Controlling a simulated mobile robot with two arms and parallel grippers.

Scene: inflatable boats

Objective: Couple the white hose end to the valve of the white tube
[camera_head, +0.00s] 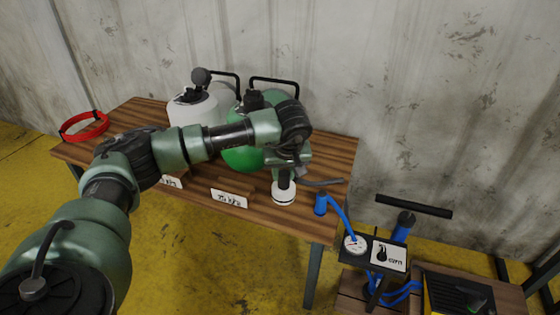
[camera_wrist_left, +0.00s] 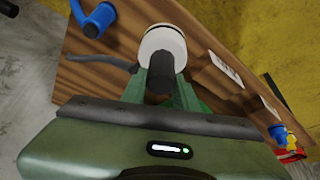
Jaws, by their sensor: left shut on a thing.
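My left gripper (camera_head: 287,172) reaches over the front right part of the wooden table and points down. It is shut on the white hose end (camera_head: 283,193), a white round fitting with a dark upper part. In the left wrist view my gripper (camera_wrist_left: 162,75) has the white hose end (camera_wrist_left: 163,42) between its green fingers. A white rounded body (camera_head: 194,112), apparently the white tube, stands at the back left of the table, apart from the hose end. A dark knob and black handle show on its top; I cannot make out its valve. My right gripper is not in view.
A green rounded body (camera_head: 243,158) stands behind my arm, partly hidden. A blue hose end (camera_head: 320,204) is at the table's right edge. A red ring (camera_head: 84,126) lies at the left. Label cards (camera_head: 229,198) line the front edge. A pump stand (camera_head: 372,252) is at the right.

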